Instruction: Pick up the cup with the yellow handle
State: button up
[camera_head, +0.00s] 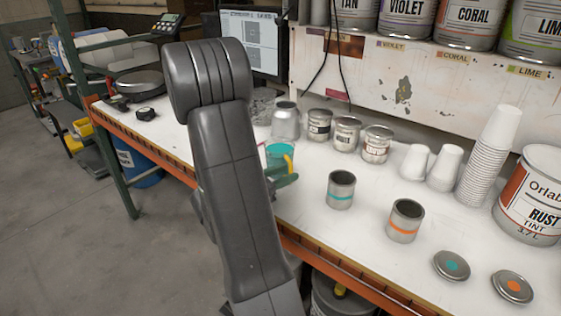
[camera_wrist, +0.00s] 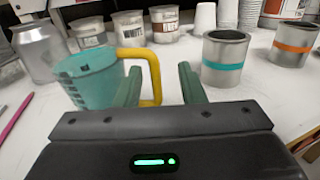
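The cup (camera_wrist: 85,78) is a translucent teal measuring cup standing upright on the white bench. Its yellow handle (camera_wrist: 155,72) is on its right side in the wrist view. In the head view the cup (camera_head: 279,153) is partly hidden behind my arm, with the yellow handle (camera_head: 289,163) facing right. My gripper (camera_wrist: 160,85) is open, its two green fingers apart. In the wrist view the handle's outer bar shows between the fingers, with the left finger over the handle's loop. I cannot tell whether either finger touches it. In the head view my gripper (camera_head: 286,180) is beside the cup.
A teal-banded can (camera_wrist: 223,58) and an orange-banded can (camera_wrist: 292,43) stand to the right. Several labelled cans (camera_head: 347,133) and a silver container (camera_head: 285,122) stand behind the cup. Stacked white cups (camera_head: 488,155) are farther right. The orange bench edge (camera_head: 330,258) runs in front.

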jog(key=w+d, duration=0.1)
jog(key=w+d+f, duration=0.1)
jog(key=shift+w+d+p, duration=0.25)
jog(key=shift+w+p, duration=0.05)
jog(key=shift+w+d, duration=0.3)
jog(key=shift+d, duration=0.2)
grip_shut()
